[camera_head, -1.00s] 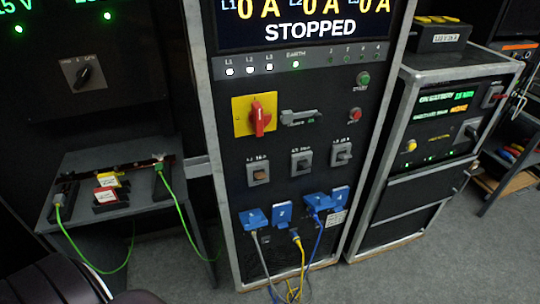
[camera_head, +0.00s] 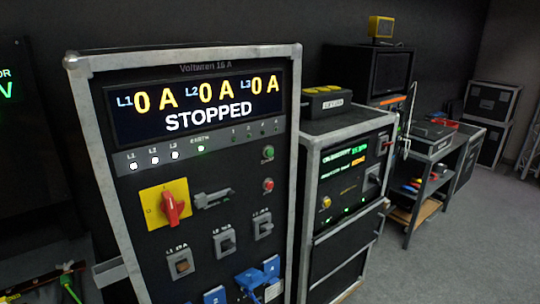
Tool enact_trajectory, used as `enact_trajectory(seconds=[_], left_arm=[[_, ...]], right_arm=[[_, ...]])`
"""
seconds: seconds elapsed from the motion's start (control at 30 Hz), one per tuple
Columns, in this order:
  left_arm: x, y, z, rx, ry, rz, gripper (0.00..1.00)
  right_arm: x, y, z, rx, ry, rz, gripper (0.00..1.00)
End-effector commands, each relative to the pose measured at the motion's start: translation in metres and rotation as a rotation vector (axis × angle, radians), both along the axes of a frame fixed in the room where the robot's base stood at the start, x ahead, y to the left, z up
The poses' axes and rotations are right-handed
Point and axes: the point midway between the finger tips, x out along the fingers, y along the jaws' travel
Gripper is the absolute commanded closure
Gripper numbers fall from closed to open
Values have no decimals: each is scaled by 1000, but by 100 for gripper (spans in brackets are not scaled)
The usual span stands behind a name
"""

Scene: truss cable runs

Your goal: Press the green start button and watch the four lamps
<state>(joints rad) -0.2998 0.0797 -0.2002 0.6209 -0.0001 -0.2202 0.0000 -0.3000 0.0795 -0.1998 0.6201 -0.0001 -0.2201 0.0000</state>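The green start button (camera_head: 268,152) is a small round button on the right side of the tall power cabinet's front panel (camera_head: 215,205). A red button (camera_head: 268,185) sits just below it. The cabinet's display (camera_head: 200,103) reads 0 A for L1, L2 and L3, and STOPPED. In the strip under it, the small lamps numbered 1 to 4 (camera_head: 255,133) look dark. To their left, the L1, L2 and L3 lamps (camera_head: 154,160) glow white and the EARTH lamp (camera_head: 201,150) glows green. Neither of my grippers is in view.
A red rotary switch (camera_head: 172,208) on a yellow plate and several breakers (camera_head: 225,242) sit lower on the panel. Blue plugs (camera_head: 250,280) stick out below. A second, lower rack (camera_head: 345,175) stands to the right, with open grey floor (camera_head: 450,250) beyond.

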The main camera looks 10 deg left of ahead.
Motion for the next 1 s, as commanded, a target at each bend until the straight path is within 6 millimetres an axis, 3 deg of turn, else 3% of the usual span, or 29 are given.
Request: enact_trajectory(seconds=[0.3, 1.0], left_arm=[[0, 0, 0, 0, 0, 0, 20], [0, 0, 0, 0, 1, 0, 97]], right_arm=[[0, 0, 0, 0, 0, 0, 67], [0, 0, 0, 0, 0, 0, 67]])
